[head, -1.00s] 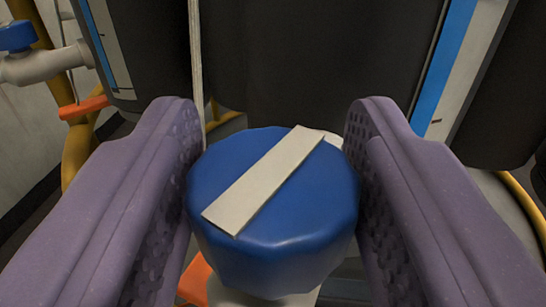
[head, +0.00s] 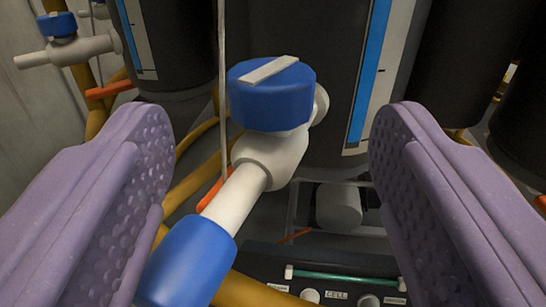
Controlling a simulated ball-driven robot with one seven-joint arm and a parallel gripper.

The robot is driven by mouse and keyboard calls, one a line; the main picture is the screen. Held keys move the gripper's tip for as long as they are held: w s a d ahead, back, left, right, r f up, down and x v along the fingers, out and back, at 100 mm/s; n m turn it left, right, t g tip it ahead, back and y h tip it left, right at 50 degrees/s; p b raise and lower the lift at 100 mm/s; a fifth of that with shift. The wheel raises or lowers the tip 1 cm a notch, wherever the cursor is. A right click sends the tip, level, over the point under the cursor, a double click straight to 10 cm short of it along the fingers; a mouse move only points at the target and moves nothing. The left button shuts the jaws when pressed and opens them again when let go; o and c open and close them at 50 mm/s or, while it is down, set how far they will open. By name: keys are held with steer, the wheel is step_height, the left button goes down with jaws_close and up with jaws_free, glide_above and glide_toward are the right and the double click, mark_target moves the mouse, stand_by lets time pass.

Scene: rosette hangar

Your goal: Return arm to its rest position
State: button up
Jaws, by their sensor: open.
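My gripper (head: 272,140) shows as two purple, dimpled fingers at the left and right of the head view. It is open wide with nothing between the pads. Ahead of it, between the fingers in the picture, is a blue valve knob (head: 271,98) with a pale bar across its top, running from lower left to upper right. The knob sits on a white valve body (head: 270,158), and the fingers are apart from it. A white pipe runs down to a blue collar (head: 187,262) near the left finger, which partly hides it.
Dark cylinders with blue and white strips (head: 370,75) stand behind the valve. Another blue-handled valve (head: 58,25) is at the upper left. Yellow hoses (head: 195,185) curve behind. A dark panel with a green bar (head: 345,277) lies low in front. A thin cord hangs beside the knob.

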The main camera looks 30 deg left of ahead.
stand_by(0.3)
step_height(320, 180, up, 30)
steer(key=s+d+m+t+h, duration=0.15)
steer(key=m+h, duration=0.25)
steer(key=h, duration=0.5)
steer(key=s+a+r+g, duration=0.1)
steer(key=s+a+r, duration=0.1)
steer(key=s+r, duration=0.5)
steer(key=s+a+r+m+g+y, duration=0.1)
steer(key=s+a+r, duration=0.2)
steer(key=s+r, duration=0.5)
steer(key=v, duration=0.4)
steer(key=shift+f, duration=0.35)
steer(key=shift+s, duration=0.15)
